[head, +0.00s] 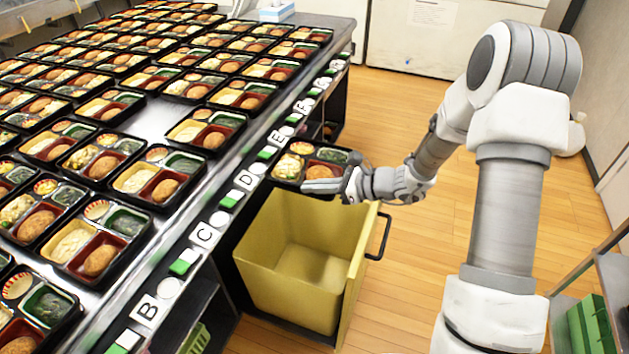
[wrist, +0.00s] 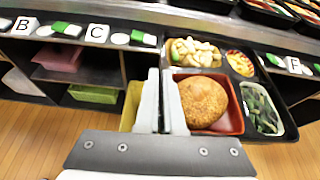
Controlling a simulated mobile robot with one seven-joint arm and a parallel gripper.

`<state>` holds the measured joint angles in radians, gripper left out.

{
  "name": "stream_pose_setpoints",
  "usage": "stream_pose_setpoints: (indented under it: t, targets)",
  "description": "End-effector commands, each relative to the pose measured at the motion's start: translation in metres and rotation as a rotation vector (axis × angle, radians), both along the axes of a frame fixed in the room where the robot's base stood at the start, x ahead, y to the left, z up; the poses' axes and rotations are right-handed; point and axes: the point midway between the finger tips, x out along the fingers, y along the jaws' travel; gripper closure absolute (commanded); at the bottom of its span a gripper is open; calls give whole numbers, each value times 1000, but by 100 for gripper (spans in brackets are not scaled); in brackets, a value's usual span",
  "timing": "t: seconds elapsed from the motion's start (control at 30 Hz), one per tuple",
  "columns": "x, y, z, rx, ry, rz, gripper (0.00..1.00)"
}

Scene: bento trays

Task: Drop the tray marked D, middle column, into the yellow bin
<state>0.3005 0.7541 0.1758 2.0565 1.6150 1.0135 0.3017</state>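A black bento tray (head: 290,167) with a brown patty, a red compartment, greens and diced food is held off the counter, close to its front edge near the D label (head: 246,180). It also shows in the wrist view (wrist: 240,118). My gripper (head: 335,185) is at the tray's near edge. In the wrist view its fingers (wrist: 160,100) are close together at the tray's left rim, shut on it. The yellow bin (head: 345,275) stands open below, in front of the counter; its visible inside is empty. The tray is above the bin's far rim. In the wrist view the bin (wrist: 130,105) is mostly hidden.
Many similar trays stand in rows on the metal counter (head: 205,200), with a bare patch (head: 150,120) among them. Labels such as B (head: 147,309) and C (head: 205,235) line its edge. Shelves below hold a pink box (wrist: 60,57) and a green one (wrist: 92,94). Wooden floor lies right.

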Motion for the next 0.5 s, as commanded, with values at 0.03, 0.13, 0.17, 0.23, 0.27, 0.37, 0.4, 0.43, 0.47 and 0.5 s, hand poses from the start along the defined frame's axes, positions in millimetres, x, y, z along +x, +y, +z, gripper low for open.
stream_pose_setpoints:
  t: [0.03, 0.13, 0.17, 0.23, 0.27, 0.37, 0.4, 0.43, 0.47, 0.5]
  targets:
    - [0, 0, -8, 1, -1, 0, 100]
    - [0, 0, -20, 1, 0, 0, 100]
    - [0, 0, -24, 1, 0, 0, 100]
    - [1, 0, -34, 1, 0, 0, 100]
    - [1, 0, -38, 1, 0, 0, 100]
    - [0, 0, -53, 0, -1, 0, 100]
    - [0, 0, -57, 1, -1, 0, 100]
    - [0, 0, -60, 1, -1, 0, 100]
    - [0, 0, -63, 1, -1, 0, 100]
    - [0, 0, -66, 1, -1, 0, 100]
